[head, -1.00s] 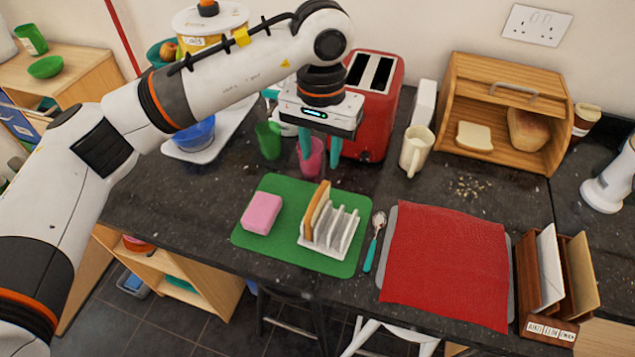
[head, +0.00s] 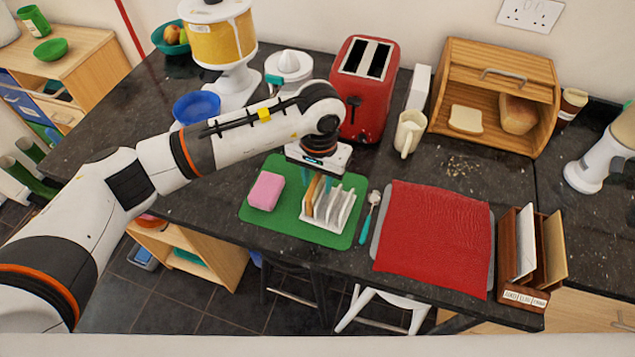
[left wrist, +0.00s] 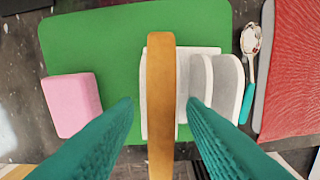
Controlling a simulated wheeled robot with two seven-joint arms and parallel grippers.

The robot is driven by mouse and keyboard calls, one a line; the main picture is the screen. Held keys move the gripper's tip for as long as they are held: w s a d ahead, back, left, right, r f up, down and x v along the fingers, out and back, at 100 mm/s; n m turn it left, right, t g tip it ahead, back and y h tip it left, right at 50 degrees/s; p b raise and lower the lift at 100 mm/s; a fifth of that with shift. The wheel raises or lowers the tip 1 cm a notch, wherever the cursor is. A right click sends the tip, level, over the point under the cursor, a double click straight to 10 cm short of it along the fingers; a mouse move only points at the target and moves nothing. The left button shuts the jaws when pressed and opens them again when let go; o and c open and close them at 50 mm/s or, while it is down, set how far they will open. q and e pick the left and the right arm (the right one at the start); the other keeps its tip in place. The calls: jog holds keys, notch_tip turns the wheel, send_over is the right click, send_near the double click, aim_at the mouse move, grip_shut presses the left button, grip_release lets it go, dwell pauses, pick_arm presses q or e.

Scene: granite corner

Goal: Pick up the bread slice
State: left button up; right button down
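A bread slice (head: 312,192) stands upright in the white toast rack (head: 340,212), at its left end. Another bread slice (head: 466,119) lies in the wooden bread bin on the right. My left gripper (head: 322,180) is above the rack, pointing down. In the left wrist view the rack's slice (left wrist: 161,105) shows edge-on between the two teal fingers of the left gripper (left wrist: 160,105). The fingers are open, with a gap on each side of the slice. The head view partly hides the fingertips. My right gripper is not in view.
The rack stands on a green mat (head: 285,222) with a pink sponge (head: 266,191). A spoon (head: 369,216) and a red cloth (head: 435,240) lie to the right. A red toaster (head: 365,90), a cream jug (head: 409,134) and a bread bin (head: 497,90) stand behind.

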pick_arm(q)
jog(key=shift+f, duration=0.15)
grip_shut()
